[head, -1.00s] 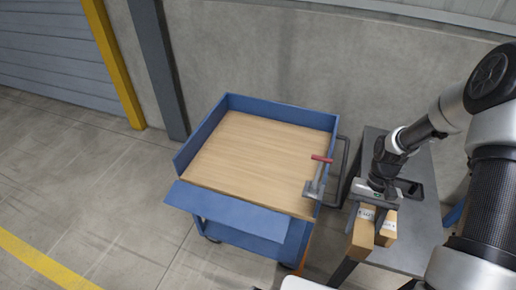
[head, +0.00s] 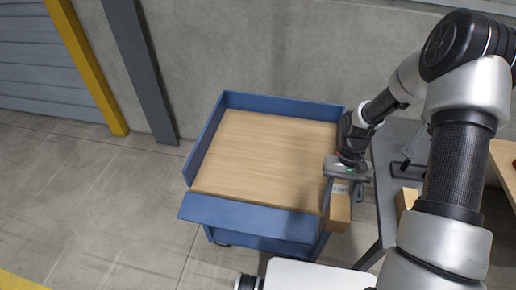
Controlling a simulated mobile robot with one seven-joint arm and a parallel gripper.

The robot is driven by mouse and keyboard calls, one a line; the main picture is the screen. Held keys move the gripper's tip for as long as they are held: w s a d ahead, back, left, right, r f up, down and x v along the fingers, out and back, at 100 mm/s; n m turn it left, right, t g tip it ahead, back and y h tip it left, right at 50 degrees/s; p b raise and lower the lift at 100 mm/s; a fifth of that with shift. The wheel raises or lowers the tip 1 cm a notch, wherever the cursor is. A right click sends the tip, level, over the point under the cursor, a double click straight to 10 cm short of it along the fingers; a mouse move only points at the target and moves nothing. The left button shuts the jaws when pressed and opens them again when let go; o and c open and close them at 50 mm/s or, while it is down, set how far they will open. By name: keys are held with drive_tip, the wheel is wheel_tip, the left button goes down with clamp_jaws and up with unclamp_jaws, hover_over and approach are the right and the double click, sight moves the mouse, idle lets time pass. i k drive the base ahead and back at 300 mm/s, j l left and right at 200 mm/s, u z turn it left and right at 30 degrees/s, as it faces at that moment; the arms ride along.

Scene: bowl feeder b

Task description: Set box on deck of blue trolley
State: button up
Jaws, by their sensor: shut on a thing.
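My gripper (head: 343,186) is shut on a brown cardboard box (head: 340,212) with a pale label near its top. The box hangs below the gripper at the right side of the blue trolley (head: 248,217), near its front right corner. The trolley has a bare wooden deck (head: 262,152) with raised blue walls at the back and left and a blue flap at the front. My gripper and arm hide most of the trolley's right edge. I cannot tell how high the box is above the deck.
A grey table (head: 388,150) stands right of the trolley. Another brown box (head: 407,199) is on it, partly hidden by my arm, with a dark stand-like object (head: 408,168) behind. A yellow post (head: 88,70) and a grey post (head: 140,70) stand at the left.

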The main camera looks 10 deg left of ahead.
sight(266, 160)
drive_tip(key=i+j, duration=0.1)
drive_tip(key=j, duration=1.4)
drive_tip(key=i, duration=0.05)
